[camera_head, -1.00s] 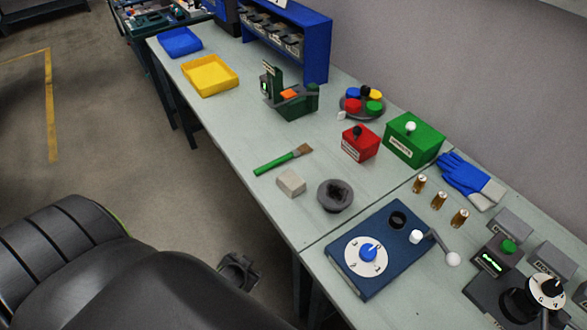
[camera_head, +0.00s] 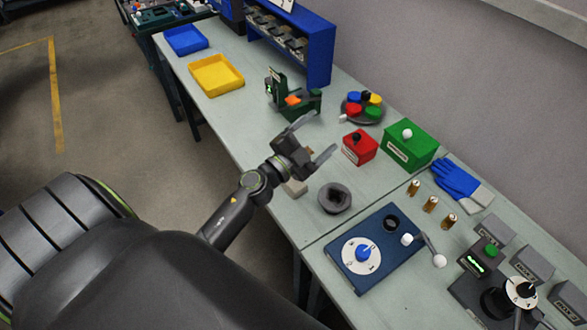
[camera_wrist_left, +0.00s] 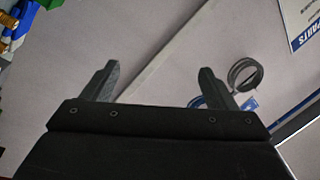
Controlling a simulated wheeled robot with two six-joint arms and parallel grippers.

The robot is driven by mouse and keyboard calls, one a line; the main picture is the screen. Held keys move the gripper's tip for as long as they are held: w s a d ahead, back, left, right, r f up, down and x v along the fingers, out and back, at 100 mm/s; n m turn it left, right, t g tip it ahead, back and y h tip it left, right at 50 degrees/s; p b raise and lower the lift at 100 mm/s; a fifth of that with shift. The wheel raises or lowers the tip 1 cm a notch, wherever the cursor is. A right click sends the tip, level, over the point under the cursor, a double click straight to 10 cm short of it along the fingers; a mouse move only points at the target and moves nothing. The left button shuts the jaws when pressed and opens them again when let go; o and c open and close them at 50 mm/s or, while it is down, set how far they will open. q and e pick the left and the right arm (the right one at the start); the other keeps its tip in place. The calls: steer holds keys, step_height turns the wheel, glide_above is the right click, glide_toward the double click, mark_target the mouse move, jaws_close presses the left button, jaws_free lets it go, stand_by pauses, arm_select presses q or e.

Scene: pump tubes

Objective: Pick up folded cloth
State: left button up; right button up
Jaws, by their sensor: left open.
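A small beige-grey block-like piece (camera_head: 296,188), which looks like the folded cloth, lies on the workbench near its front edge, left of a dark grey round bowl (camera_head: 334,198). My left gripper's wrist covers much of it. My left gripper (camera_head: 322,136) is raised over the bench, its fingers spread and empty, pointing up and to the right, past the cloth. In the left wrist view the open fingers (camera_wrist_left: 160,72) face a pale wall, and the cloth is not seen there. My right gripper is not in view.
A green vise-like fixture (camera_head: 292,98), a red box (camera_head: 360,147) and a green box (camera_head: 408,145) stand beyond the gripper. A blue dial panel (camera_head: 390,262) is to the right. Yellow (camera_head: 216,75) and blue (camera_head: 185,40) trays are at far left. Bench between is clear.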

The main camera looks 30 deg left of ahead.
arm_select(q)
steer(key=w+d+m+g+h, duration=0.2)
steer(key=d+m+g+h, duration=0.5)
steer(key=d+m, duration=0.15)
steer(key=g+y+p, duration=0.3)
steer(key=g+y, duration=0.8)
steer(key=g, duration=0.1)
glide_above(294, 182)
step_height(294, 182, down, 5)
steer(key=shift+m+g+y, duration=0.25)
steer(key=shift+g+y, duration=0.05)
steer(key=f+b, duration=1.3)
steer(key=shift+s+a, duration=0.1)
steer(key=shift+a, duration=0.1)
steer(key=shift+d+f+p, duration=0.1)
steer(key=shift+f+p, duration=0.25)
steer(key=shift+f, duration=1.95)
steer(key=shift+c, duration=0.3)
